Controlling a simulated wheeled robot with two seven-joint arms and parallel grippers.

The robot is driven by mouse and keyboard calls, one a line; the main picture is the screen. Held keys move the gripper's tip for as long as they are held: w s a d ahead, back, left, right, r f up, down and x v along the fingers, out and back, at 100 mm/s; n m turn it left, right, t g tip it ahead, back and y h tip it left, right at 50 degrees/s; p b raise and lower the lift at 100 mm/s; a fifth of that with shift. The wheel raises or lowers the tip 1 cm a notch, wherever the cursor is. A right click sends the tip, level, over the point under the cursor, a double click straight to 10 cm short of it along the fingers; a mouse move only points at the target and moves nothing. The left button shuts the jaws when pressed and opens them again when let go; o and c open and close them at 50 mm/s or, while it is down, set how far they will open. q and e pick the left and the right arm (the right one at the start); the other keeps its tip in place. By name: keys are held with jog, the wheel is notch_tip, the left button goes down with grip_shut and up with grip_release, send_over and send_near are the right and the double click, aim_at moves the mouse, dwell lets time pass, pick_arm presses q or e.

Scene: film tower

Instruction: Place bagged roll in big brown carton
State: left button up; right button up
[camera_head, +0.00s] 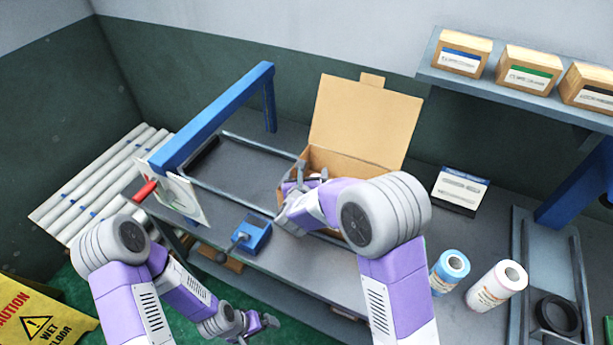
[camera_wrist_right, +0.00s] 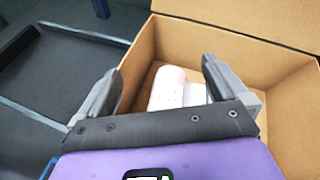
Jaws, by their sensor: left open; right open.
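The big brown carton (camera_head: 357,161) stands open on the bench, its lid (camera_head: 364,120) raised at the back. In the right wrist view the carton (camera_wrist_right: 190,45) holds a pale, whitish roll (camera_wrist_right: 168,88) on its floor, with another white piece beside it. My right gripper (camera_head: 304,180) is at the carton's opening, fingers apart; in the wrist view the gripper (camera_wrist_right: 160,85) has the roll below and between its fingertips, apart from them as far as I can tell. My left gripper (camera_head: 268,322) is open and empty, low in front of the bench.
A blue-banded roll (camera_head: 450,271) and a white roll (camera_head: 496,286) stand on the bench at right. A blue frame (camera_head: 215,115) spans the bench at left. A small blue device (camera_head: 249,236) sits near the front edge. Small boxes (camera_head: 528,69) line the shelf.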

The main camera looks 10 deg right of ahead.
jog(key=shift+r, duration=0.1)
jog(key=shift+r+p, duration=0.15)
jog(key=shift+p, duration=0.2)
jog(key=v, duration=1.2)
